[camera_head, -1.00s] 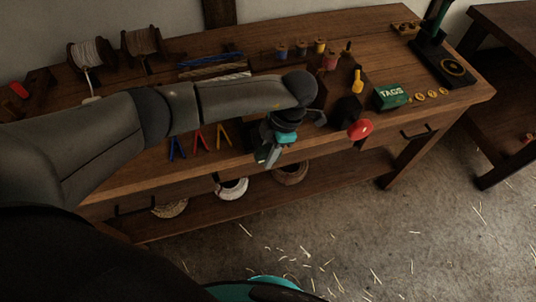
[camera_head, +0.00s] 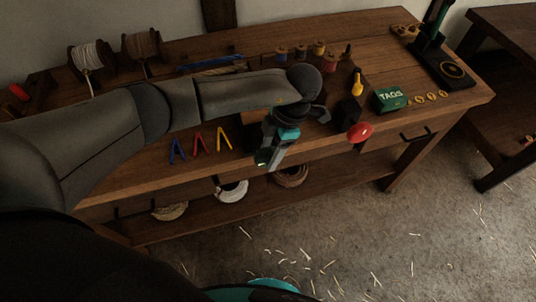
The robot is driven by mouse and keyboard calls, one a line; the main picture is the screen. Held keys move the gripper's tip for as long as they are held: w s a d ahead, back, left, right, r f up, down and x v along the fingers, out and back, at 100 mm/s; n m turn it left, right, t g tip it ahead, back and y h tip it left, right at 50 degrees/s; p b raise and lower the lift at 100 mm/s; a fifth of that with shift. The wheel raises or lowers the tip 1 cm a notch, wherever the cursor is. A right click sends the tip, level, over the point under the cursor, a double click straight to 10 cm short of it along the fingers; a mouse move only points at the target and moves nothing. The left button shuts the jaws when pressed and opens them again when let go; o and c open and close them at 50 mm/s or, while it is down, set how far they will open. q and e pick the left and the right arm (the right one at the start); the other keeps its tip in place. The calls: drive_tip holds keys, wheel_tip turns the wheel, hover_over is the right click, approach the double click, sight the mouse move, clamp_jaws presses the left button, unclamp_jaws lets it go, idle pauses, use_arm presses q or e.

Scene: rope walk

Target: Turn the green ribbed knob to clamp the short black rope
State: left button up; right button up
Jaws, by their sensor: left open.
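My left gripper (camera_head: 268,158) hangs at the front edge of the workbench, its jaws pointing down and toward the camera. It is open, and I see nothing held between its fingers. I cannot make out the green ribbed knob as a separate thing; the gripper and wrist cover that part of the bench front. The short black rope cannot be made out either. To the right of the gripper, a red round knob (camera_head: 360,132) sits on the front of a black block (camera_head: 348,111) at the bench edge. My right gripper is not in view.
The wooden bench (camera_head: 200,172) holds a green TAGS box (camera_head: 391,99), a yellow-handled tool (camera_head: 357,84), several small thread spools (camera_head: 319,48) and blue, red and yellow V-shaped pieces (camera_head: 199,142). The floor in front is open, strewn with straw.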

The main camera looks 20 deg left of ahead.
use_arm(q)
drive_tip(key=v, duration=1.3)
drive_tip(key=shift+d, duration=0.1)
